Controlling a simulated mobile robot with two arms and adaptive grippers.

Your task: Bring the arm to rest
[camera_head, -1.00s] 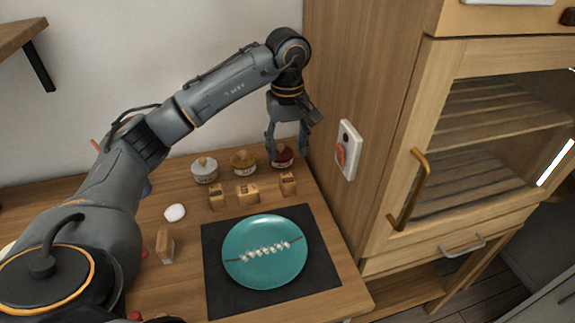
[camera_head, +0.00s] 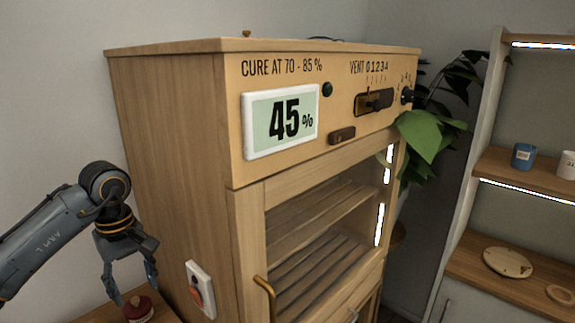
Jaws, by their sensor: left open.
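My left arm comes in from the lower left, and its gripper (camera_head: 128,283) points down with its fingers apart and nothing between them. A small red jar (camera_head: 138,309) with a pale lid knob stands on the table just below the fingertips, apart from them as far as I can tell. My right gripper is not in view.
A tall wooden cabinet (camera_head: 172,150) stands close to the right of my gripper. Its display (camera_head: 280,120) reads 45 %. A switch plate (camera_head: 200,289) is on its side. A plant (camera_head: 425,135) and a shelf unit (camera_head: 508,165) with cups are further right.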

